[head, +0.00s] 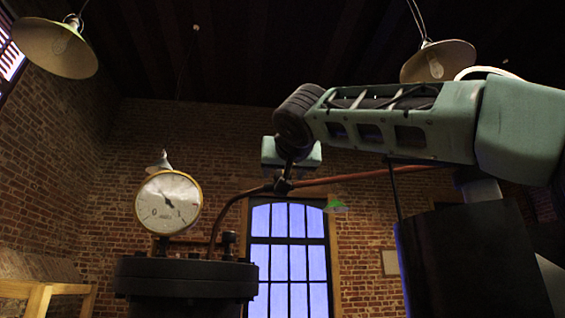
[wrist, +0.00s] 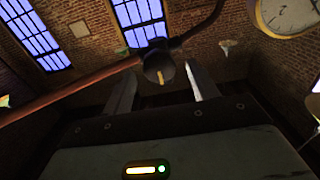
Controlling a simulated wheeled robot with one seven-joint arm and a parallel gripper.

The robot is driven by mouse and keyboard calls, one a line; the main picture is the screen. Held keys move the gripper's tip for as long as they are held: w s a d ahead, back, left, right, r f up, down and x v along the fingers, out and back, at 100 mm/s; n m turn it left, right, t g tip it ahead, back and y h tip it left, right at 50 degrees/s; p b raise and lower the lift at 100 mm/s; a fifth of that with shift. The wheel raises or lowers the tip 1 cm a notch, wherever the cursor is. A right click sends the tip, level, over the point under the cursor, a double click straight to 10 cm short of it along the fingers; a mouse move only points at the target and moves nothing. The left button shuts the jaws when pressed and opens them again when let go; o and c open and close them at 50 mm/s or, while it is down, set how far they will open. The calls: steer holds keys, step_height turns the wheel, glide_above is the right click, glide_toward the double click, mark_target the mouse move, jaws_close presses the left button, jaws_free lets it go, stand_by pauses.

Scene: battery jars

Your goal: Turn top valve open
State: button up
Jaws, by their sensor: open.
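The top valve is a dark fitting (head: 283,187) on a copper pipe (head: 365,174), in the middle of the head view. In the wrist view the valve (wrist: 158,60) shows a round dark body with a small brass-coloured tip. My gripper (wrist: 160,72) is open, with one finger on each side of the valve in that picture. I cannot tell whether either finger touches it. In the head view my teal gripper (head: 291,153) is right above the valve, and its fingers are mostly hidden.
A round pressure gauge (head: 168,203) stands on a dark tank (head: 186,276) at the left; the gauge also shows in the wrist view (wrist: 288,14). The pipe bends down to the tank. A dark cylinder (head: 470,262) stands at the right. A hanging lamp (head: 55,47) is upper left.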

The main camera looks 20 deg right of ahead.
steer(key=shift+w+d+p, duration=0.2)
steer(key=shift+w+p, duration=0.25)
steer(key=shift+w, duration=0.4)
steer(key=shift+w+d+p, duration=0.15)
steer(key=shift+w+p, duration=0.3)
steer(key=shift+w, duration=0.35)
steer(key=shift+c, duration=0.3)
steer(key=c, duration=0.9)
